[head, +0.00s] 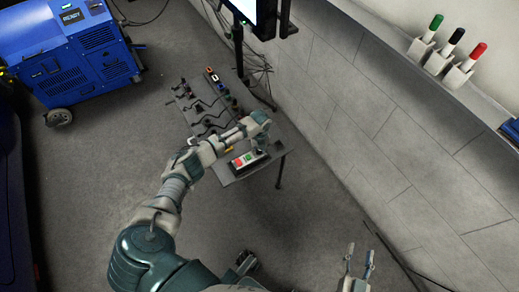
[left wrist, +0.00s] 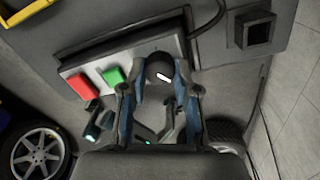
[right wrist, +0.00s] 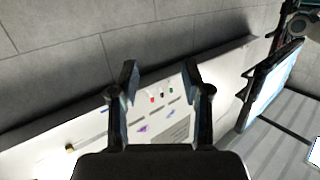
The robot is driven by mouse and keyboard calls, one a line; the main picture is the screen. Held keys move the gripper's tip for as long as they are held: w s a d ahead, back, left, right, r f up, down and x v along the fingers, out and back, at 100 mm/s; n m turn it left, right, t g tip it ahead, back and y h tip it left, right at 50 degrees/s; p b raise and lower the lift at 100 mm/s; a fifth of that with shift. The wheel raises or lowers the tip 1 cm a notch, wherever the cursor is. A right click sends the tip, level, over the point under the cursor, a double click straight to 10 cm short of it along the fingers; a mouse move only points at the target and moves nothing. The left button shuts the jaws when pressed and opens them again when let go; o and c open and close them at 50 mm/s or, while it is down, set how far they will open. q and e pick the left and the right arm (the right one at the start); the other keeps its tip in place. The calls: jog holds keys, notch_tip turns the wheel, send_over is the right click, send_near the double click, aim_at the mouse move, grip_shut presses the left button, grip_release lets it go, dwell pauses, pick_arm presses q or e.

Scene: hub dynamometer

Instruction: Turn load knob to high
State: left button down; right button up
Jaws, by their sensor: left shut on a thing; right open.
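The load knob (left wrist: 160,69) is a black round knob with a white mark, on a grey control box (left wrist: 88,60) in the left wrist view. My left gripper (left wrist: 159,84) is around it, a finger on each side, shut on it. In the head view my left gripper (head: 259,151) points down at the right end of the control box (head: 240,166), hiding the knob. A red button (left wrist: 86,87) and a green button (left wrist: 114,76) sit left of the knob. My right gripper (head: 358,262) is open and empty, away from the table.
The table (head: 232,177) also carries cables and small parts. A blue machine (head: 80,55) stands at the far left. A ledge on the right holds green, black and red markers (head: 478,51). A monitor (head: 243,8) is at the top. Floor is clear between.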

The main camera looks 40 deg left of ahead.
pick_arm(q)
jog(key=shift+m, duration=1.5)
pick_arm(e)
jog(key=shift+w+a+r+t, duration=0.1)
jog(key=shift+w+r+t, duration=0.05)
jog(key=shift+r+t, duration=0.2)
pick_arm(q)
jog(key=shift+f, duration=0.1)
jog(key=c, duration=0.8)
grip_release()
jog(key=shift+w, duration=0.1)
jog(key=shift+c, duration=0.2)
pick_arm(e)
jog(key=shift+w, duration=0.15)
pick_arm(q)
jog(key=shift+r, duration=0.5)
notch_tip(320, 180, up, 11)
pick_arm(e)
jog(key=shift+r, duration=0.1)
